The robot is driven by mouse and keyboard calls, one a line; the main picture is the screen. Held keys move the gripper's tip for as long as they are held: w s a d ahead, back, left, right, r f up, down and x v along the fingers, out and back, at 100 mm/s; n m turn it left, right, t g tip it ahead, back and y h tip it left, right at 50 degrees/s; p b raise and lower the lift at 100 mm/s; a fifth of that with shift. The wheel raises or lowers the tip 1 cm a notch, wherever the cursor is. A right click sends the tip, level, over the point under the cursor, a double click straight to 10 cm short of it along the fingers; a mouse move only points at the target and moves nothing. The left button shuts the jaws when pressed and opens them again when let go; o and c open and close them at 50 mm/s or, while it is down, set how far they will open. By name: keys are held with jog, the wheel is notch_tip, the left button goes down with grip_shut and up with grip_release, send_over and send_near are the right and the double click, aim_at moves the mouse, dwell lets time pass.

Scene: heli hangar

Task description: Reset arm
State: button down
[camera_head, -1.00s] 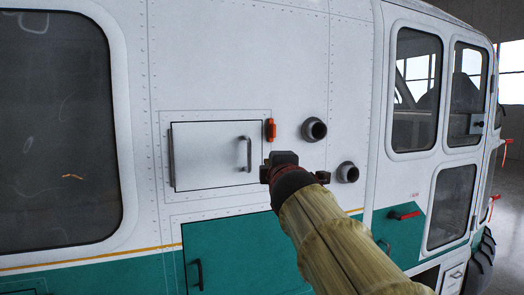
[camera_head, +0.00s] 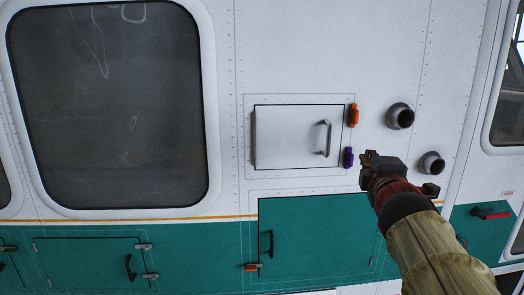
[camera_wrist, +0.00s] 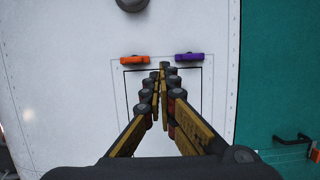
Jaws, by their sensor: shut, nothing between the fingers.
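My gripper (camera_head: 368,159) is at the right of the small white panel door in the head view, in front of the white helicopter side. It is shut and empty; its fingers meet in the wrist view (camera_wrist: 160,72). The white panel door (camera_head: 290,137) is closed and has a grey handle (camera_head: 324,138). An orange latch (camera_head: 353,116) and a purple latch (camera_head: 348,157) sit along its right edge. In the wrist view the orange latch (camera_wrist: 134,59) and purple latch (camera_wrist: 188,56) lie beyond the fingertips. The fingers hide part of the door there.
Two round grey ports (camera_head: 400,116) (camera_head: 432,163) stick out to the right of the door. A large dark window (camera_head: 110,105) is at the left. Green doors with handles (camera_head: 315,240) run below. A red handle (camera_head: 490,214) is at the lower right.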

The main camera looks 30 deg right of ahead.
jog(key=s+a+f+m+g+y+b, duration=0.1)
jog(key=s+f+m+g+b, duration=0.15)
jog(key=f+m, duration=0.55)
jog(key=s+a+f+m+g+y+b, duration=0.1)
jog(key=s+f+m+g, duration=0.25)
jog(key=f, duration=0.95)
jog(key=s+a+f+y+b, duration=0.2)
jog(key=a+f+b, duration=0.8)
jog(key=f, duration=0.5)
jog(key=s+a+f+n+g+y+b, duration=0.1)
jog(key=a+f+y+b, duration=0.3)
jog(key=a+f+b, duration=0.7)
jog(key=s+a+f+g+y+b, duration=0.1)
jog(key=s+a+f+y+b, duration=0.1)
jog(key=a+f+b, duration=0.8)
notch_tip(320, 180, down, 9)
jog(key=shift+s+a+r+y, duration=0.1)
jog(key=shift+s+a+y, duration=0.2)
jog(key=shift+a+y, duration=0.55)
